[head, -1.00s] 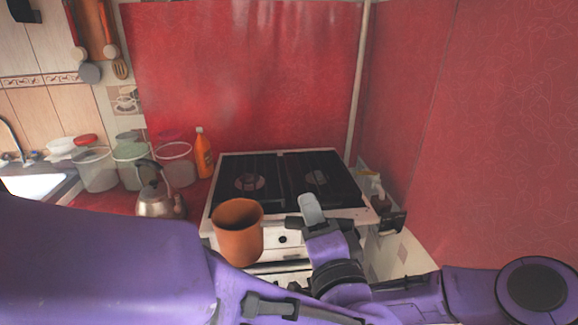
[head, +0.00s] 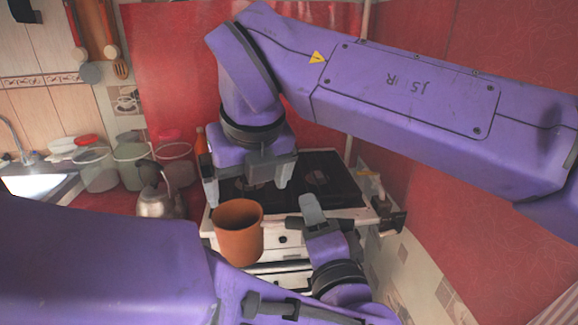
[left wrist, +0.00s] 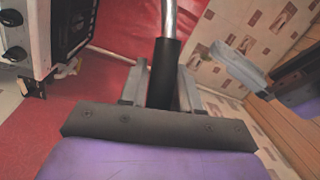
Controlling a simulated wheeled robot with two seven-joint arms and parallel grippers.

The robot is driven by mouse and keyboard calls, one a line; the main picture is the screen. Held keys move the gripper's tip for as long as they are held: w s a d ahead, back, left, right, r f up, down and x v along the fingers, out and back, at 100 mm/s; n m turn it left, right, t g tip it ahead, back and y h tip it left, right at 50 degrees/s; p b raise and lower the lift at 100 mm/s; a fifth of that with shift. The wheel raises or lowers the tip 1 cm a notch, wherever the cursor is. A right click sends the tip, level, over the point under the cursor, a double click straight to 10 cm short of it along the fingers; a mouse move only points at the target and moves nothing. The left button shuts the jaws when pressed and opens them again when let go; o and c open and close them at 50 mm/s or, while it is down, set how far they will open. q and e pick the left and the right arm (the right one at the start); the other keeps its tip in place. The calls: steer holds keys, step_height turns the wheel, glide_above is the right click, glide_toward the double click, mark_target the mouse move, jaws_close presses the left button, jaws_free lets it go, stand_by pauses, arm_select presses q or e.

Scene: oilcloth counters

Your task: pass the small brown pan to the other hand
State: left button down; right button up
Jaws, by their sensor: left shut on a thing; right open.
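The small brown pan (head: 239,232), a deep orange-brown cup shape, is in the head view in front of the stove, its rim upward. My left gripper (head: 312,213) is right of it in the head view. In the left wrist view its jaws (left wrist: 163,85) are shut on the pan's black handle (left wrist: 164,70), from which a metal rod runs on upward; the pan's bowl is not seen there. My right gripper (head: 247,194) points down, open and empty, with its fingertips just above the pan's rim in the head view. How far apart they are in depth is unclear.
The stove (head: 320,180) stands behind the grippers and is partly covered by them. A kettle (head: 157,200), clear tubs (head: 95,168) and an orange bottle (head: 203,155) stand on the red counter at left. A sink (head: 35,184) is at far left.

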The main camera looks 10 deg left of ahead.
steer(key=shift+g, duration=0.3)
steer(key=x, duration=0.7)
steer(key=s+x, duration=0.1)
steer(key=x, duration=0.3)
steer(key=shift+a+f, duration=0.3)
steer(key=shift+f, duration=0.05)
steer(key=c, duration=1)
arm_select(q)
steer(key=c, duration=0.7)
jaws_free()
arm_select(e)
steer(key=shift+r, duration=0.1)
steer(key=shift+c, duration=0.6)
